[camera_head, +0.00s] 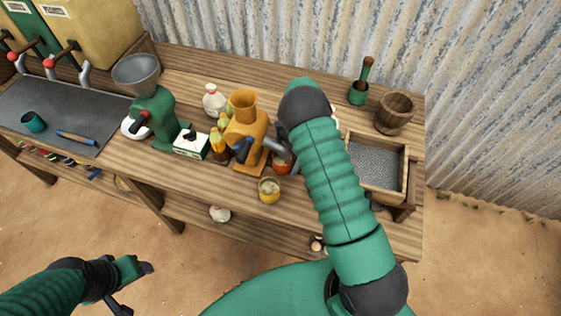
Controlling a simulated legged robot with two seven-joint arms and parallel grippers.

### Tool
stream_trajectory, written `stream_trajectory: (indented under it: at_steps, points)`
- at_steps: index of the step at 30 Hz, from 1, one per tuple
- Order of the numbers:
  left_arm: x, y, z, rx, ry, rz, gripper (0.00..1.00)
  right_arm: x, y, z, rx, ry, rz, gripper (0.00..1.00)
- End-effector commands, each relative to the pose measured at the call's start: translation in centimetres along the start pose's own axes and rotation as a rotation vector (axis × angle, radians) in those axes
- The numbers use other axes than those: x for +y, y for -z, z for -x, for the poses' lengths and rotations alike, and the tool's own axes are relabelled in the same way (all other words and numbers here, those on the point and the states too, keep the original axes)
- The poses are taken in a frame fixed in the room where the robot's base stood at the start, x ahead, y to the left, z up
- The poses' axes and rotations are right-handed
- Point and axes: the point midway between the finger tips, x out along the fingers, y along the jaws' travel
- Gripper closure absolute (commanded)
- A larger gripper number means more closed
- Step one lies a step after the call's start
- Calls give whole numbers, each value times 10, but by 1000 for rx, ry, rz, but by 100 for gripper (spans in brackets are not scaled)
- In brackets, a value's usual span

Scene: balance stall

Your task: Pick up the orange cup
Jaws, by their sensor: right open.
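The orange cup (281,166) stands on the wooden bench, just right of the orange grinder's base. It is small and partly hidden by my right arm. My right gripper (285,138) is open at the far end of that arm, close to the cup. Its fingers are mostly hidden, so I cannot tell whether they touch the cup. My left gripper (132,284) is open and empty, low at the left over bare ground, away from the bench.
A yellow cup (269,191) stands in front of the orange cup. The orange grinder (246,133) with a blue-handled crank stands close on the left. A wooden tray of grey grains (403,180) lies to the right. The bench front between the green grinder (160,118) and yellow cup is clear.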

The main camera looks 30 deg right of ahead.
Motion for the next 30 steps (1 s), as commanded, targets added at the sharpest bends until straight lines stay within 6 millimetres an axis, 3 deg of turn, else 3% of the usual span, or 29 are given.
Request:
stream_trajectory:
  at_steps: [5, 21, 30]
  points:
    - [0, 0, -1, 0, 0, -1, 37, 1, -1, -3, 0, -3, 0, 17]
    - [0, 0, -1, 0, 0, -1, 37, 0, -1, -2, 0, -2, 0, 87]
    - [0, 0, 1, 0, 0, -1, 37, 0, -2, 0, 0, -1, 0, 87]
